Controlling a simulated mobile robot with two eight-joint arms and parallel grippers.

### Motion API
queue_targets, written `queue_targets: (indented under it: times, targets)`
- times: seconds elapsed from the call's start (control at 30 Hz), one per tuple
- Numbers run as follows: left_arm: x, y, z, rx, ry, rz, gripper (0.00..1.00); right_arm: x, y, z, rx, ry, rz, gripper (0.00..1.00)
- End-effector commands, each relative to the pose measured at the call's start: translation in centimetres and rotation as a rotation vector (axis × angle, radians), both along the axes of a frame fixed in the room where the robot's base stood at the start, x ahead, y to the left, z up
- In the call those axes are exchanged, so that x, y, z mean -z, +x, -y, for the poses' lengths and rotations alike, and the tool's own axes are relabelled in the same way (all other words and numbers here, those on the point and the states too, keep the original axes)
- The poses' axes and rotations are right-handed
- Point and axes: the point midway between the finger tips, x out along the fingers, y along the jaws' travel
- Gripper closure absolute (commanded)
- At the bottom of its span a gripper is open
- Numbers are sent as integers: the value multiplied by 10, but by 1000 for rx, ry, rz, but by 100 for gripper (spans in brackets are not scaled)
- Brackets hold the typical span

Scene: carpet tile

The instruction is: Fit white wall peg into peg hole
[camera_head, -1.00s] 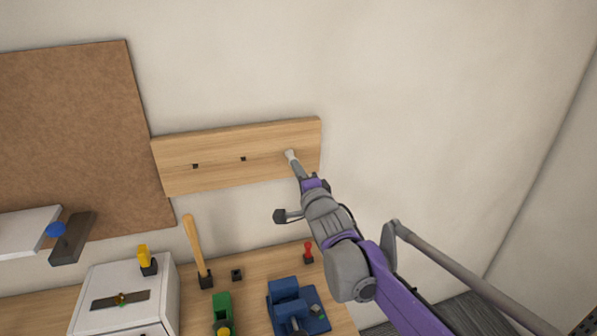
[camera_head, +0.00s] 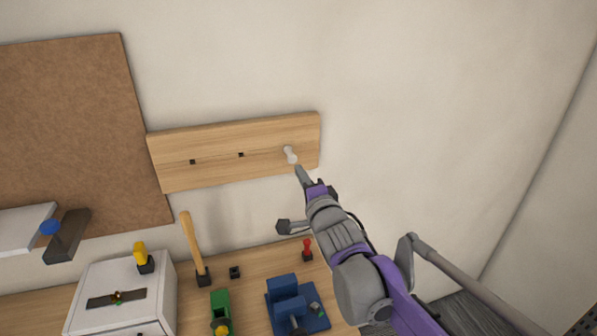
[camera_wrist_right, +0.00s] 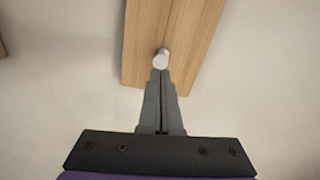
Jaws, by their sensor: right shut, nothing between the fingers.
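The white wall peg (camera_head: 290,155) sticks out from the right part of the wooden wall board (camera_head: 215,172). In the right wrist view the peg (camera_wrist_right: 160,59) stands out from the board (camera_wrist_right: 150,30), just beyond my fingertips. My right gripper (camera_head: 299,170) is shut and empty, a little below the peg in the head view. Its closed fingers (camera_wrist_right: 161,76) point at the peg; whether they touch it is hard to tell. Two dark square holes, a middle one (camera_head: 241,155) and a left one (camera_head: 193,162), show empty in the board. The hole at the peg is hidden. My left gripper is not in view.
A cork board (camera_head: 65,130) hangs at the left. Below stand a white cabinet (camera_head: 125,295), a wooden-handled tool (camera_head: 194,247), a green tool (camera_head: 220,310), a blue vise (camera_head: 290,303) and a red-handled item (camera_head: 307,250). The wall to the right is bare.

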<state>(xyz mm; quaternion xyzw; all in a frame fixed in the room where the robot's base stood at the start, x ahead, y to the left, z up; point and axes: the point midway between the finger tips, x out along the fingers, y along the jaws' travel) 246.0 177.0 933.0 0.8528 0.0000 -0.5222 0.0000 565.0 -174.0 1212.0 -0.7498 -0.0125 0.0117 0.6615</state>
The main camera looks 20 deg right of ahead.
Motion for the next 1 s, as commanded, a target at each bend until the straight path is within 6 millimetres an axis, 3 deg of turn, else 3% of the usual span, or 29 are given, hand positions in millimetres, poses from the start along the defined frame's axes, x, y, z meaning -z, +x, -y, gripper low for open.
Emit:
queue_targets:
  times: [0.2, 0.4, 0.73, 0.87, 1.0]
  targets:
    - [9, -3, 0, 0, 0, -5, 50, 2, -43, 1, 0, 0, -1, 100]
    - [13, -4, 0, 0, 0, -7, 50, 2, -73, 3, 0, 1, -1, 100]
    - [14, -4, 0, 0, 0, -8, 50, 4, -89, 4, 6, -17, -13, 100]
    - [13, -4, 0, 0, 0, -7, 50, 32, -101, 11, 33, -146, -103, 100]
    - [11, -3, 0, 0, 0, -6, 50, 94, -135, 21, 27, -431, -320, 100]
